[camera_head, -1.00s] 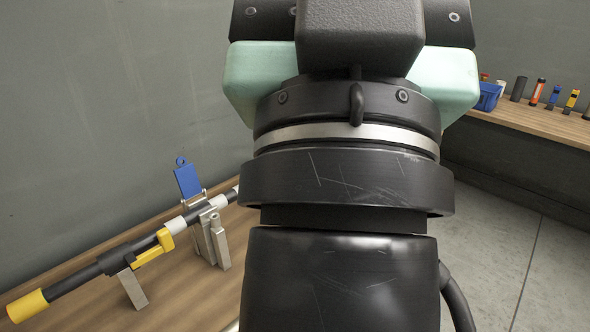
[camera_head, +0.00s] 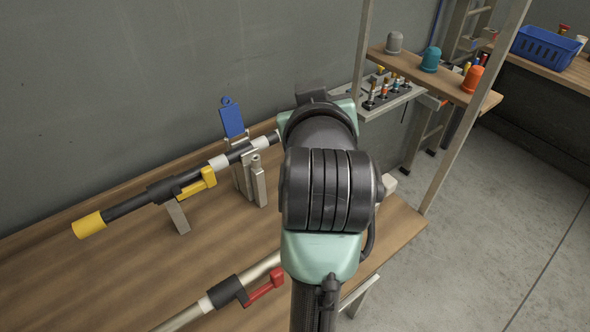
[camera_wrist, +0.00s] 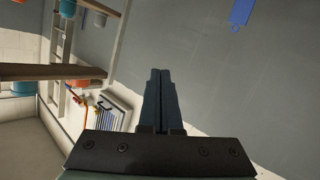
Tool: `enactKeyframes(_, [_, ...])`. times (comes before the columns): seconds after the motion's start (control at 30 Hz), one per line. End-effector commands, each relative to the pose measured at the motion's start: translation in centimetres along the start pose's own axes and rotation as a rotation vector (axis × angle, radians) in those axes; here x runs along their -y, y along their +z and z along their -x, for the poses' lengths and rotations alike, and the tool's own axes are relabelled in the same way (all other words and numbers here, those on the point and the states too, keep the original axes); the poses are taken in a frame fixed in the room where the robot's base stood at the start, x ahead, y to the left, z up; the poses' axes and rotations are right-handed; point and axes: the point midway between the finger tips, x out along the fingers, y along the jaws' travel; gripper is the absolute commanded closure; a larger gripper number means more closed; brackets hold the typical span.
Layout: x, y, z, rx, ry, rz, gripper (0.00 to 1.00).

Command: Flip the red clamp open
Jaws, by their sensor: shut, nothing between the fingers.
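The red clamp (camera_head: 264,288) sits on a silver pole (camera_head: 190,316) at the front of the bench in the head view, beside a black collar (camera_head: 228,291). The pole's far end is hidden behind my arm. My gripper (camera_wrist: 161,72) shows in the wrist view with its two dark fingers shut together and nothing between them. In the head view my arm hides the gripper, to the right of and beyond the red clamp. The red clamp is not in the wrist view.
A second pole with a yellow clamp (camera_head: 199,185) and yellow end (camera_head: 88,224) rests on metal stands at the back. A blue tag (camera_head: 232,121) rises there. At right, a shelf (camera_head: 428,75) holds several caps. A blue basket (camera_head: 547,47) stands far right. Bench front-left is clear.

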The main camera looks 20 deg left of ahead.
Motion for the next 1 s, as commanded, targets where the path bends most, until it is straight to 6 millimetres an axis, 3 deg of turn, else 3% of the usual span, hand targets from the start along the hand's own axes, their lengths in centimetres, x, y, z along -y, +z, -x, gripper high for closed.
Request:
enactKeyframes(0.07, [3.6, 5.3, -1.4, 0.250, -0.143, 0.062, 1.00])
enactKeyframes(0.1, [5.3, 8.1, -1.5, 0.363, -0.214, 0.094, 1.00])
enactKeyframes(0.2, [8.9, 13.8, -0.2, 0.595, -0.379, 0.165, 1.00])
enactKeyframes(0.33, [11.5, 18.3, 2.1, 0.786, -0.534, 0.226, 1.00])
enactKeyframes(0.53, [12.7, 20.4, 3.7, 0.877, -0.616, 0.257, 1.00])
enactKeyframes(0.83, [12.7, 20.5, 3.6, 0.875, -0.613, 0.255, 1.00])
enactKeyframes(1.0, [13.3, 21.6, 2.9, 0.878, -0.614, 0.254, 1.00])
